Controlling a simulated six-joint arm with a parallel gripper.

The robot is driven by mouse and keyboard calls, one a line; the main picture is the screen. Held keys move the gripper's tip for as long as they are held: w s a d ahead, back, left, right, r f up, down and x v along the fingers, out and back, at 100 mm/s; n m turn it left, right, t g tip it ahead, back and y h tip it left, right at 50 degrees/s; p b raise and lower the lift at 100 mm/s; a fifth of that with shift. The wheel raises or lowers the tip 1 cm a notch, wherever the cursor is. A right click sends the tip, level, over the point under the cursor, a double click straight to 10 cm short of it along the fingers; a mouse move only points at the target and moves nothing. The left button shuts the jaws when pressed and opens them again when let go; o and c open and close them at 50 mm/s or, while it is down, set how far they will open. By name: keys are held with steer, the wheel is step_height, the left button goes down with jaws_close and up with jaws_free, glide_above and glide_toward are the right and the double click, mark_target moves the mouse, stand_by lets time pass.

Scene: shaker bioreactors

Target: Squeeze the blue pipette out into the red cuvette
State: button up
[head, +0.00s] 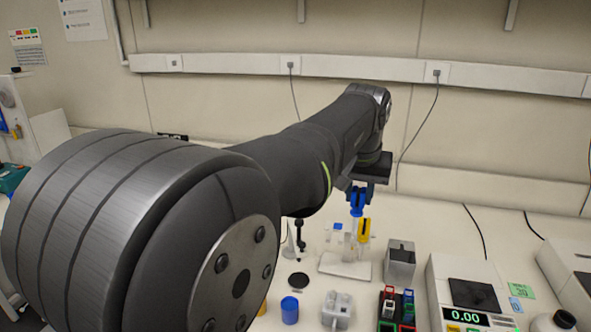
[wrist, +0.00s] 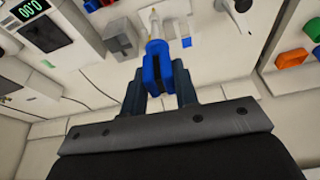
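My gripper (head: 357,190) is closed around the blue bulb of the blue pipette (head: 357,204), above a pale stand (head: 345,267). In the wrist view, the blue pipette (wrist: 157,66) sits between the two fingers of my gripper (wrist: 158,80). Its clear stem points away from my gripper toward the stand; I cannot tell whether its tip is still in the stand. A yellow pipette (head: 364,230) stands upright just beside it. Coloured cuvettes stand in a dark holder at the front right. One with a red rim (head: 389,292) is among them; its inside is too small to make out.
A grey block (head: 400,262) stands between the stand and a balance reading 0.00 (head: 466,318). A blue cap (head: 289,309), a black disc (head: 298,281) and a white rack (head: 337,309) lie in front. My arm hides the bench's left part.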

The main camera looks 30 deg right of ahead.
steer(key=s+d+f+m+g, duration=0.1)
steer(key=s+d+f+m, duration=0.4)
steer(key=s+f, duration=0.3)
steer(key=shift+d+h, duration=0.3)
steer(key=shift+d, duration=0.3)
steer(key=shift+s+f, duration=0.1)
steer(key=shift+f, duration=0.45)
stand_by(0.7)
steer(key=shift+c, duration=0.4)
jaws_close()
steer(key=shift+r, duration=0.15)
stand_by(0.6)
